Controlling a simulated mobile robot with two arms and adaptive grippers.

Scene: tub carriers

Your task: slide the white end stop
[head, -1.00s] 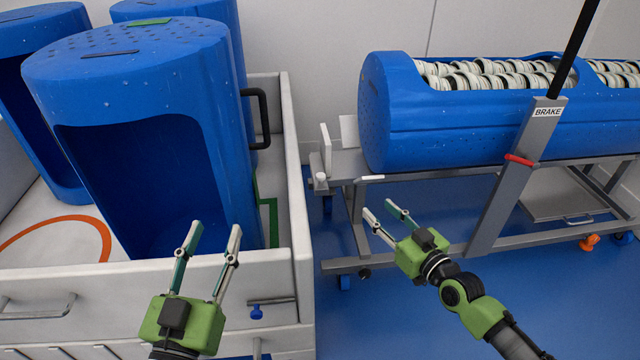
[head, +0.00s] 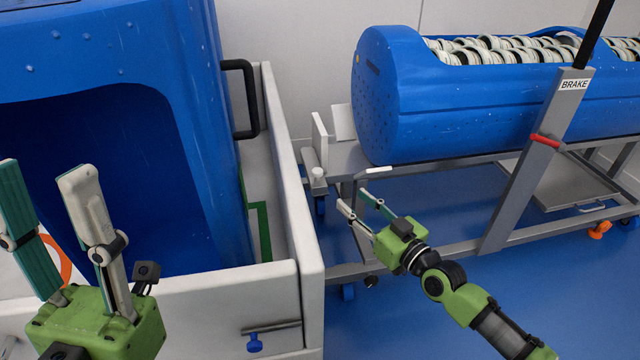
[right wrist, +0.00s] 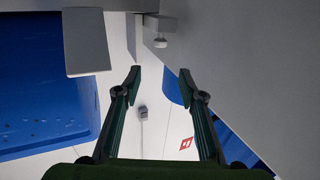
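The white end stop, an upright white plate (head: 320,140), stands at the left end of the grey cart, left of the lying blue tub (head: 425,110). A small white knob (head: 317,172) sits just below it. In the right wrist view a grey-looking plate (right wrist: 88,42), apparently the end stop, and a pale knob (right wrist: 160,43) lie beyond the fingertips. My right gripper (head: 352,198) is open and empty, below and right of the knob, apart from it. It also shows in the right wrist view (right wrist: 160,82). My left gripper (head: 44,172) is open and empty before the upright blue tub.
The upright blue tub (head: 185,120) with a black handle (head: 240,98) stands in a white walled carrier (head: 285,165) at left. A grey post with a BRAKE label (head: 575,84) and red clip rises on the cart's near side. Blue floor (head: 430,205) shows under the cart.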

